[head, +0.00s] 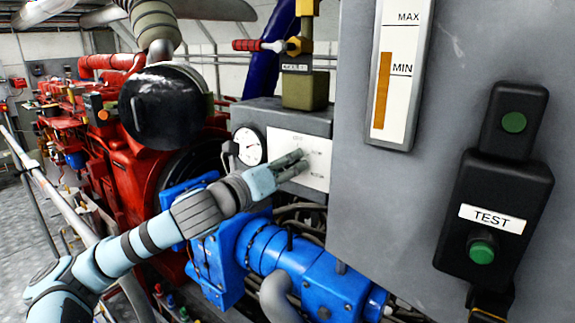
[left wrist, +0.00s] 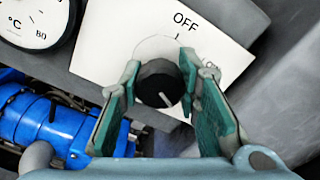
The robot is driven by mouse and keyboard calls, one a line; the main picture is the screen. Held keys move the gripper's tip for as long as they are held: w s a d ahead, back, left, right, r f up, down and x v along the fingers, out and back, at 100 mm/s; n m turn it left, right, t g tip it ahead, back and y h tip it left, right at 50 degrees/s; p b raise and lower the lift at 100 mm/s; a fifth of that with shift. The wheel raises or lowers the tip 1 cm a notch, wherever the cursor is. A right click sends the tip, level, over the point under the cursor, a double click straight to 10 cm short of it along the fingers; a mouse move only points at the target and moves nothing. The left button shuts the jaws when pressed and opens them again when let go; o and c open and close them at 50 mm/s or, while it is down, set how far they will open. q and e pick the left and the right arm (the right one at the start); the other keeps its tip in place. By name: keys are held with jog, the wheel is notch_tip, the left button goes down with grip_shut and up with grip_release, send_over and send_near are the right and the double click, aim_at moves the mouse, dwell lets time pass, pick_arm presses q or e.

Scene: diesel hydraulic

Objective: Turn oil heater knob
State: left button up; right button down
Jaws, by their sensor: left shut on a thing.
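The oil heater knob (left wrist: 158,82) is black and round with a white line on its face that points down and slightly right in the left wrist view. It sits on a white plate (left wrist: 105,50) with OFF printed above it and ON to the right, partly covered by a finger. My left gripper (left wrist: 160,76) has its green-padded fingers on both sides of the knob, shut on it. In the head view my left gripper (head: 296,163) is at the white plate (head: 285,142), and the knob is hidden by the fingers. My right gripper is not in view.
A dial gauge (head: 248,147) is left of the plate. Blue pipework (head: 300,270) runs below my left arm. A grey cabinet (head: 375,210) with a level gauge (head: 400,70) and a black TEST button box (head: 492,210) stands to the right. A red engine (head: 120,150) is at left.

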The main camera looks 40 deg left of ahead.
pick_arm(q)
jog(key=n, duration=0.2)
jog(key=shift+r+n+p, duration=0.1)
jog(key=shift+n+p, duration=0.25)
jog(key=shift+n, duration=0.05)
jog(key=n, duration=0.2)
jog(key=shift+n, duration=0.3)
jog(key=n, duration=0.5)
jog(key=shift+n, duration=0.3)
jog(key=n, duration=0.5)
jog(key=n+b, duration=0.1)
jog(key=n, duration=0.2)
jog(key=shift+n, duration=0.4)
jog(key=shift+r+n+b, duration=0.1)
jog(key=shift+n+b, duration=0.45)
jog(key=shift+n, duration=1.05)
jog(key=o, duration=1.2)
